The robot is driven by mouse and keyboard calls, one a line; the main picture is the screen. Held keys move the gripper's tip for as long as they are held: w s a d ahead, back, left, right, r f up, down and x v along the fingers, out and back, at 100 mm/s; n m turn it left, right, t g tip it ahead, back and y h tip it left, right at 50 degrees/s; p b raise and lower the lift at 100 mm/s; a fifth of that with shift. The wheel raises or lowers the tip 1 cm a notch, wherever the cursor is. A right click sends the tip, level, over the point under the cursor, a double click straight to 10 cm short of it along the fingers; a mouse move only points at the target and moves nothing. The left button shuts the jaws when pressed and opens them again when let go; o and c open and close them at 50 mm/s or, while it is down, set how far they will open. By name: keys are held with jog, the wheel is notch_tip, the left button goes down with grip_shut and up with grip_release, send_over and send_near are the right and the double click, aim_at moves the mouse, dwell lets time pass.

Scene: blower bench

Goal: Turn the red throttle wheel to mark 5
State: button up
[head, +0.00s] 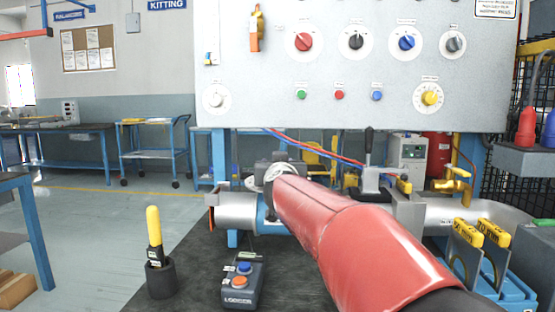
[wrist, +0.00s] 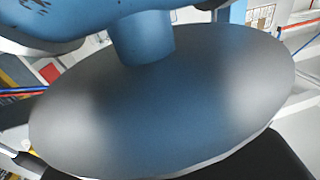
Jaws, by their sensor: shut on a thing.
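No red throttle wheel and no mark 5 can be made out; my red arm link covers the middle of the bench in the head view. My gripper (head: 265,176) is at the end of that link, in front of the grey and blue pipe (head: 238,211). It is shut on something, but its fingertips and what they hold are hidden. In the wrist view a large, smooth, dark grey oval surface (wrist: 165,105) fills the middle, with a blue post (wrist: 144,38) above it. I cannot tell what these two are.
The white panel (head: 355,75) behind carries several knobs, including a red one (head: 304,41). A yellow-handled tool (head: 154,230) stands in a black cup at the left. A button box (head: 242,286) sits in front. Yellow-tagged parts (head: 467,232) stand at the right.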

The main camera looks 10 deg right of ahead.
jog(key=shift+m+h+p, duration=0.3)
jog(key=shift+h+p, duration=0.1)
jog(key=shift+h, duration=0.1)
jog(key=shift+m+g+h, duration=0.3)
jog(key=shift+m+h, duration=0.3)
jog(key=shift+h, duration=0.3)
jog(key=shift+d+f+m+g+h+p, duration=0.15)
jog(key=shift+m+g+h, duration=0.15)
jog(key=shift+m+h, duration=0.25)
jog(key=shift+d+r+m+g+h+p, duration=0.15)
jog(key=shift+m+g+h, duration=0.2)
jog(key=shift+h, duration=0.7)
jog(key=o, duration=1)
jog(key=shift+s+a, duration=0.1)
jog(key=v, duration=0.7)
jog(key=shift+s+a, duration=0.15)
jog(key=shift+s, duration=0.15)
